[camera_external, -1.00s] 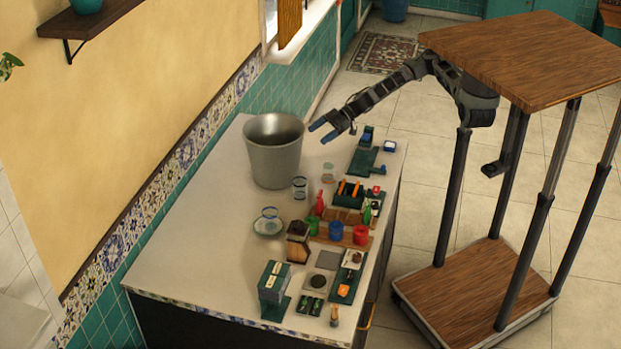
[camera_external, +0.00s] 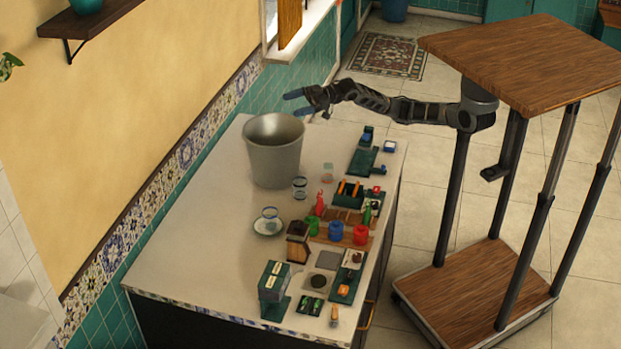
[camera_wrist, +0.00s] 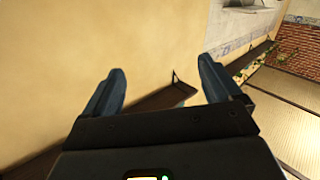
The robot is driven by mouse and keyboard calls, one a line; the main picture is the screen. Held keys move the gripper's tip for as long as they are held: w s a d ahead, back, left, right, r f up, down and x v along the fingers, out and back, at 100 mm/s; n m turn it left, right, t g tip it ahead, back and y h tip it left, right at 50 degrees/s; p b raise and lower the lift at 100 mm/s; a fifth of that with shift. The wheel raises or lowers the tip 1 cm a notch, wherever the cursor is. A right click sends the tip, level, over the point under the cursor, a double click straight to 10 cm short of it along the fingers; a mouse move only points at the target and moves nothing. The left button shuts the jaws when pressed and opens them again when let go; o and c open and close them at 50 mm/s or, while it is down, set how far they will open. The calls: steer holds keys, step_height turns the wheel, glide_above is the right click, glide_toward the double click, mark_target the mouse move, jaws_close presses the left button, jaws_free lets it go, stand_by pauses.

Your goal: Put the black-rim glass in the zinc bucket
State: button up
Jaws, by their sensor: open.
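The zinc bucket (camera_external: 273,155) stands upright at the back of the counter, near the tiled wall. Its inside is mostly hidden by its near wall. Small clear glasses (camera_external: 300,188) stand just right of its base, and another small glass (camera_external: 328,173) stands farther right. A glass (camera_external: 269,214) sits on a saucer nearer the camera. The rims are too small to tell which one is black. My gripper (camera_external: 297,102) is above the bucket's far right rim, apart from it. In the wrist view my gripper (camera_wrist: 160,75) is open, with nothing between its fingers.
The counter (camera_external: 200,258) is bare on its left side. Several coloured cups and small boxes crowd its right side, with a dark green tray (camera_external: 348,195) among them. The wrist view faces the yellow wall (camera_wrist: 90,40) and a dark shelf (camera_wrist: 155,103).

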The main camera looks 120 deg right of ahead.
steer(key=s+d+f, duration=0.1)
steer(key=d, duration=0.1)
steer(key=m+g+b, duration=0.1)
glide_above(294, 186)
steer(key=s, duration=0.4)
step_height(294, 186, down, 7)
steer(key=s+f+g+y, duration=0.15)
steer(key=s+f, duration=0.35)
steer(key=f, duration=2.5)
steer(key=shift+w+f+b, duration=0.2)
steer(key=shift+f+b, duration=0.1)
steer(key=shift+f, duration=0.1)
steer(key=shift+w+f, duration=0.2)
steer(key=shift+f, duration=0.05)
steer(key=shift+d+p+x, duration=0.15)
steer(key=shift+p+x, duration=0.2)
steer(key=shift+x, duration=1.5)
steer(key=shift+d+p+x, duration=0.15)
steer(key=shift+p+x, duration=0.15)
steer(key=shift+x, duration=1.55)
